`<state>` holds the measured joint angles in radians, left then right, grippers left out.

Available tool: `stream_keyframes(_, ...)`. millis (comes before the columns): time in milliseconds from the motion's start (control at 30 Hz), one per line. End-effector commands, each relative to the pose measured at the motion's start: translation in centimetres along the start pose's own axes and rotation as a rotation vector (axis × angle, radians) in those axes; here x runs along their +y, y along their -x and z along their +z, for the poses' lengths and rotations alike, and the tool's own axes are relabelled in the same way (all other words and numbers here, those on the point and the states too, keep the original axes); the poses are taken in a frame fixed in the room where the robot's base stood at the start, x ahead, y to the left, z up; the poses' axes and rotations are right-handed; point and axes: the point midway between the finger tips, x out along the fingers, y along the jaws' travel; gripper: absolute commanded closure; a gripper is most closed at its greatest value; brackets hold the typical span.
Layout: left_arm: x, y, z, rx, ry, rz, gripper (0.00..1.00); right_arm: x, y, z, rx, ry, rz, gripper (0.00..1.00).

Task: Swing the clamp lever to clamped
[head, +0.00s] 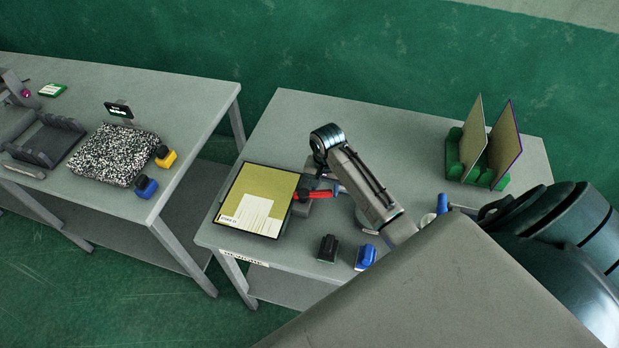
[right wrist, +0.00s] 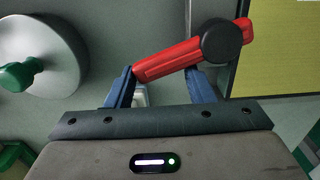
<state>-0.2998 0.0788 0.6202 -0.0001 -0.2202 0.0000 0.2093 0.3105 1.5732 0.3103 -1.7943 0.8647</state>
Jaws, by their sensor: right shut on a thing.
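The red clamp lever (head: 314,194) stands at the right edge of a framed olive panel (head: 252,188) on the right table. In the right wrist view the lever (right wrist: 170,62) runs from a round black pivot (right wrist: 222,41) down to the left, at a slant. My right gripper (head: 334,190) is at the lever's right end. The clamp's base is partly hidden. My left gripper is not in view.
A green rack (head: 458,170) holds two upright panels at the right. The left table (head: 190,100) carries a speckled slab (head: 112,153). A gap separates the tables.

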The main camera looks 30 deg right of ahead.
Motion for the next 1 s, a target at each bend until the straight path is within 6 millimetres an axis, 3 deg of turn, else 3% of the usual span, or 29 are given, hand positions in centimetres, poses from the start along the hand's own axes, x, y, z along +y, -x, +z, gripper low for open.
stream_keyframes(200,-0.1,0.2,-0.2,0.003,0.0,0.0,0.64,-0.6,3.0,0.1,0.001,0.006,-0.016,0.57)
stream_keyframes(500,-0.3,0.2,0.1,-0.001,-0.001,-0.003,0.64,-0.4,5.7,-0.1,0.005,0.003,-0.012,0.57)
stream_keyframes(1000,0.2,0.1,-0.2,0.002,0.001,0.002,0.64,-0.3,6.0,-0.1,0.007,0.001,-0.009,0.57)
